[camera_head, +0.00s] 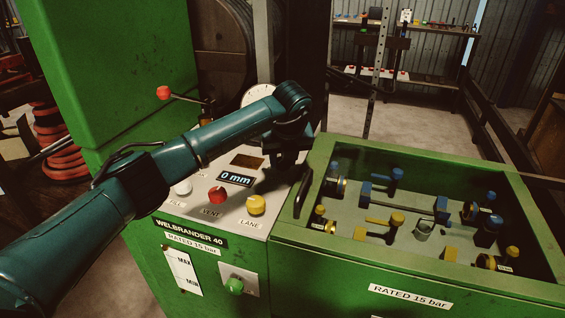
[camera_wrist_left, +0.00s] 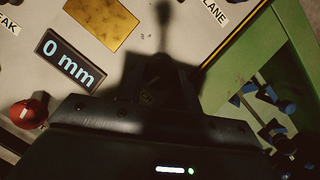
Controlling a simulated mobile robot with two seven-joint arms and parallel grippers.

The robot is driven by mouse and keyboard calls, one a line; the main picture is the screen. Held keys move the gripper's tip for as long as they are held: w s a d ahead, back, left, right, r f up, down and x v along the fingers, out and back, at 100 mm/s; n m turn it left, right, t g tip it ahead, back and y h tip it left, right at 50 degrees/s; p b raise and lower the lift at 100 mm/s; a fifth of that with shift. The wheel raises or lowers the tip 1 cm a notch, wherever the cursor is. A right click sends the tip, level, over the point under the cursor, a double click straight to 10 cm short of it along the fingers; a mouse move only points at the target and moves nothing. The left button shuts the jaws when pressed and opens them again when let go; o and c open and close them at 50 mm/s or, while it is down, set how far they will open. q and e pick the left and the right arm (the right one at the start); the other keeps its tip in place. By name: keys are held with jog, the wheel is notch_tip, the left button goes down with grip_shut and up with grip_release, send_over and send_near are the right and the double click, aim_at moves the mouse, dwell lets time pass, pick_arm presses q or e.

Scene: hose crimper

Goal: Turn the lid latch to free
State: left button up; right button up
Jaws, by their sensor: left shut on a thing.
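My left gripper (camera_head: 286,158) reaches down over the grey control panel, beside the left edge of the lidded green box. It is shut on a dark part that it mostly hides, which appears to be the lid latch. In the left wrist view my gripper (camera_wrist_left: 158,82) is dark against its own shadow, so the latch's angle cannot be told. The lid (camera_head: 315,158) has a green frame around a see-through window and lies closed. A black handle (camera_head: 304,191) stands at its left side. My right gripper is not in view.
Blue and yellow fittings (camera_head: 397,218) lie under the window. A tall green cabinet (camera_head: 120,60) stands at left.

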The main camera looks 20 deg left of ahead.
pick_arm(q)
jog(key=shift+w+n+g+y+b, duration=0.1)
jog(key=shift+n+g+y+b, duration=0.3)
jog(key=shift+n, duration=0.9)
jog(key=o, duration=1)
jog(key=shift+c, duration=0.2)
jog(key=shift+d+r, duration=0.1)
jog(key=b+v, duration=0.1)
jog(key=v, duration=1.2)
jog(key=shift+d, duration=0.1)
